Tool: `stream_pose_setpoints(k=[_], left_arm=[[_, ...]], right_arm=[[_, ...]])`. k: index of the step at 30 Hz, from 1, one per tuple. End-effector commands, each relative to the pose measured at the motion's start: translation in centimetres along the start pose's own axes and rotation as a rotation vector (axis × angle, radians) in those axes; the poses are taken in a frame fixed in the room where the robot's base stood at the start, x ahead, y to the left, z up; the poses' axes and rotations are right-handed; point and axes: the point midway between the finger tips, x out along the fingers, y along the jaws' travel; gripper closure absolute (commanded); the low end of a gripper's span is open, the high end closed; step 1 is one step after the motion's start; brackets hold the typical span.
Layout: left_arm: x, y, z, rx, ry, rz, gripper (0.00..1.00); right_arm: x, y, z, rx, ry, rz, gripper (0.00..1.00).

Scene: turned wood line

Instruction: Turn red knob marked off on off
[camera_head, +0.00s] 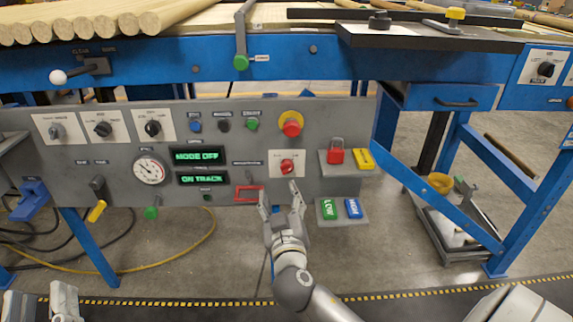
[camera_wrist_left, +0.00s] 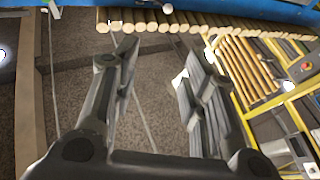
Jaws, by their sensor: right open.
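The red knob (camera_head: 287,166) sits on a white plate on the grey control panel (camera_head: 225,184). Its small lettering is too small to read. My right gripper (camera_head: 279,192) is open and empty just below the knob, its fingers pointing up toward the plate; I see no clear contact. A green display (camera_head: 196,156) reads "MODE OFF" and one below it (camera_head: 202,178) reads "ON TRACK". My left gripper (camera_head: 40,300) is low at the bottom left, away from the panel. In the left wrist view its fingers (camera_wrist_left: 163,50) are apart with nothing between them.
A red mushroom button on a yellow base (camera_head: 291,126) sits above the knob. A small shelf to the right carries a red padlock (camera_head: 335,154) and a yellow block (camera_head: 363,159). Below are green and blue blocks (camera_head: 329,209). A red frame (camera_head: 249,193) is beside my right gripper.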

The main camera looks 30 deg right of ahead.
Motion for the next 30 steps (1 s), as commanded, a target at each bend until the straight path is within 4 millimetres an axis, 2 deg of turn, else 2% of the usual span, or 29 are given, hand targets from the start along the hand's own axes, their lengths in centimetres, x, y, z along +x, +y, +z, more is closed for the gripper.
stream_pose_setpoints(k=[3, 8, 15, 21, 25, 30], left_arm=[[0.0, -0.1, 0.4, 0.001, -0.029, -0.002, 0.60], [0.0, 0.0, 0.1, 0.000, -0.003, 0.000, 0.60], [-0.1, 0.3, -2.2, -0.005, 0.131, 0.007, 0.60], [-0.6, 0.6, -4.5, -0.010, 0.257, 0.012, 0.60], [-0.9, 0.6, -5.5, -0.013, 0.308, 0.014, 0.60], [-1.0, 0.7, -5.9, -0.013, 0.328, 0.014, 0.60]], right_arm=[[0.4, 1.5, 0.3, -0.003, -0.023, 0.064, 0.47], [1.9, 2.0, 0.5, -0.003, -0.028, 0.081, 0.47], [6.5, 2.3, 0.7, -0.005, -0.027, 0.080, 0.47], [9.6, 2.4, 0.8, -0.003, -0.028, 0.077, 0.47], [10.7, 2.5, 0.8, -0.003, -0.029, 0.077, 0.47], [11.1, 2.6, 0.8, -0.002, -0.031, 0.075, 0.47]])
